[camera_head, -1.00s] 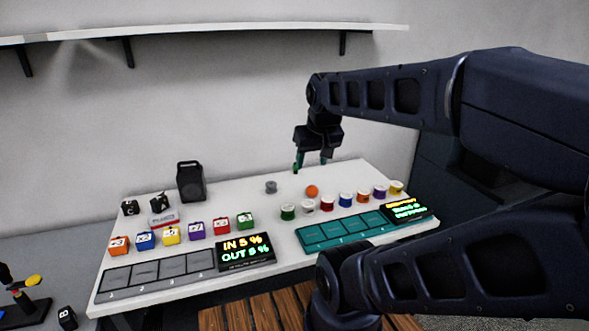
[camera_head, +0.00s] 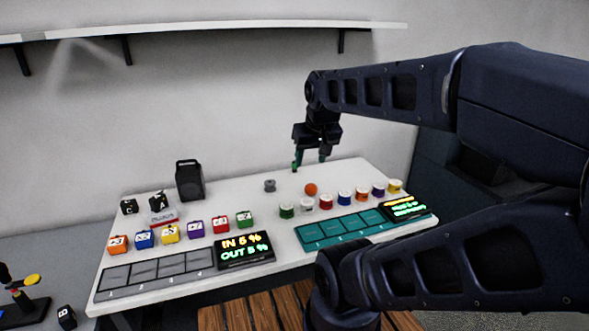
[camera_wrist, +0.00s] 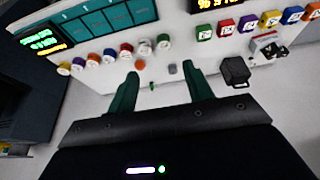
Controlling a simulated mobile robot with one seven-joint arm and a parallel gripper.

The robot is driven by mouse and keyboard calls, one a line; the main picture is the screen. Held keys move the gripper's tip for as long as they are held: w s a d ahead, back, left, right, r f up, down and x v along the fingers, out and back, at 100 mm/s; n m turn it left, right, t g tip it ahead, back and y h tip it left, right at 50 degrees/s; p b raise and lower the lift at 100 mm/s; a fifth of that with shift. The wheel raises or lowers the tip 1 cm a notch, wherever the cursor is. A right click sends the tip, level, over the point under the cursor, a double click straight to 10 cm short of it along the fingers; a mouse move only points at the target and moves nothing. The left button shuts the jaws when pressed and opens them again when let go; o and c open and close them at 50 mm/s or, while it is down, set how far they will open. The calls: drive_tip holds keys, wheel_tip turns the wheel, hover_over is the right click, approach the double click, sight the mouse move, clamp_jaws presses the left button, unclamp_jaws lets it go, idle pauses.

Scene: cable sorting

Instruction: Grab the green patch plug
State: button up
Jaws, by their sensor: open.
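A small green piece (camera_head: 295,169), which looks like the green patch plug, lies near the back edge of the white table; its shape is too small to make out. It also shows in the wrist view (camera_wrist: 152,86), between and beyond the fingertips. My gripper (camera_head: 309,162) is over the back of the table, pointing down, its dark green fingers spread and empty. In the head view its left finger overlaps the green piece closely. In the wrist view the fingers (camera_wrist: 162,78) stand wide apart on either side of it, with no contact visible.
An orange ball (camera_head: 311,189) and a grey spool-like piece (camera_head: 270,185) lie just in front. Coloured spools (camera_head: 345,198), a green spool (camera_head: 286,210) among them, stand behind teal pads (camera_head: 345,230). Coloured cubes (camera_head: 196,229) and a black speaker-like box (camera_head: 190,181) are left.

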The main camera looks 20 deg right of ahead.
drive_tip(key=w+d+m+h, duration=0.1)
drive_tip(key=w+d+m, duration=0.25)
drive_tip(key=w, duration=1.05)
drive_tip(key=m+h, duration=0.4)
drive_tip(key=m, duration=0.2)
hover_over(294, 162)
drive_tip(key=s+a, duration=0.3)
wheel_tip(294, 162, down, 25)
drive_tip(key=shift+n, duration=0.25)
drive_tip(key=shift+x, duration=5.35)
drive_tip(key=shift+w+a+r, duration=0.1)
drive_tip(key=shift+w, duration=0.1)
drive_tip(key=c, duration=1.1)
drive_tip(key=shift+r, duration=0.1)
